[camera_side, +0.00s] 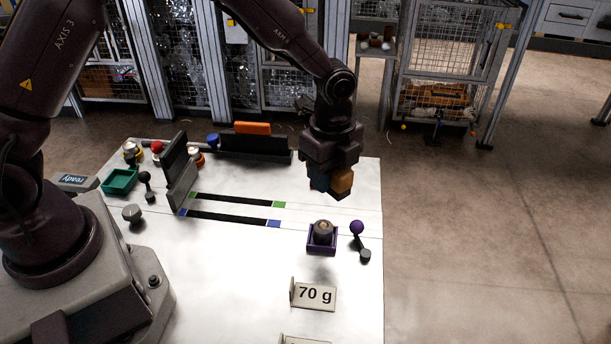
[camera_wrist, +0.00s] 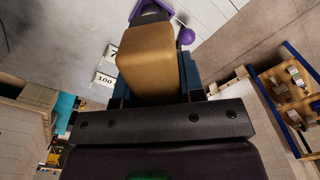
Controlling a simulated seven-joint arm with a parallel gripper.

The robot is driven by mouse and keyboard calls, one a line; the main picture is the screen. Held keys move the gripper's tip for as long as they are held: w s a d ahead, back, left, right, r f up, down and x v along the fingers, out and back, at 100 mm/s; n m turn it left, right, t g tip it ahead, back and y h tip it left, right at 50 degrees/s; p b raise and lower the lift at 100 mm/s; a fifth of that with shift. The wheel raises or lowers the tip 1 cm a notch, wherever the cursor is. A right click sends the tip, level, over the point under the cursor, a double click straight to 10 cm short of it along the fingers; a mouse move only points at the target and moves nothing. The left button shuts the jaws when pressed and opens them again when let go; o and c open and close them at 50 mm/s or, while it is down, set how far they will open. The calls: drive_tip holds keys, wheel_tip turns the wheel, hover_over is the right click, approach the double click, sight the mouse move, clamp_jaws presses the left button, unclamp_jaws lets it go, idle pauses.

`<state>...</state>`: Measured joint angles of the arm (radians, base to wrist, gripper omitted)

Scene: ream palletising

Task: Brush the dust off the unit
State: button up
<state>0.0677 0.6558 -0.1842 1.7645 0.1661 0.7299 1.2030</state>
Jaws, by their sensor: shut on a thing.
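My gripper (camera_side: 328,183) is above the right part of the white table, with blue-teal fingers shut on a tan-orange block (camera_side: 342,184). The block fills the top middle of the wrist view (camera_wrist: 150,65), and I cannot tell whether it is a brush. Below my gripper, and apart from it, a dark round-topped piece (camera_side: 323,230) sits in a purple tray (camera_side: 321,247). The tray's purple edge shows beyond the block in the wrist view (camera_wrist: 166,5). No dust is clear on any piece, and I cannot tell which one is the unit.
A purple-knobbed lever (camera_side: 357,228) stands right of the purple tray, and a "70 g" sign (camera_side: 314,294) in front. Black upright plates (camera_side: 182,170), a long dark holder (camera_side: 252,148) and a green tray (camera_side: 120,180) stand farther left. The table's front middle is clear.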

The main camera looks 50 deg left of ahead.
sight(326, 222)
drive_tip(key=shift+s+f, duration=0.1)
drive_tip(key=shift+f, duration=0.15)
drive_tip(key=shift+a+f, duration=0.1)
drive_tip(key=shift+f, duration=3.2)
drive_tip(key=shift+s+d+f, duration=0.4)
drive_tip(key=shift+d+f, duration=0.05)
drive_tip(key=shift+f, duration=0.1)
drive_tip(key=shift+c, duration=0.3)
drive_tip(key=shift+s+d, duration=0.55)
drive_tip(key=shift+w+a, duration=0.85)
drive_tip(key=shift+a, duration=0.05)
drive_tip(key=shift+s+d, duration=0.85)
drive_tip(key=shift+d, duration=0.05)
drive_tip(key=shift+w+a, duration=0.85)
drive_tip(key=shift+a, duration=0.05)
drive_tip(key=shift+w+a+r, duration=0.1)
drive_tip(key=shift+w+r, duration=0.05)
drive_tip(key=shift+r, duration=4)
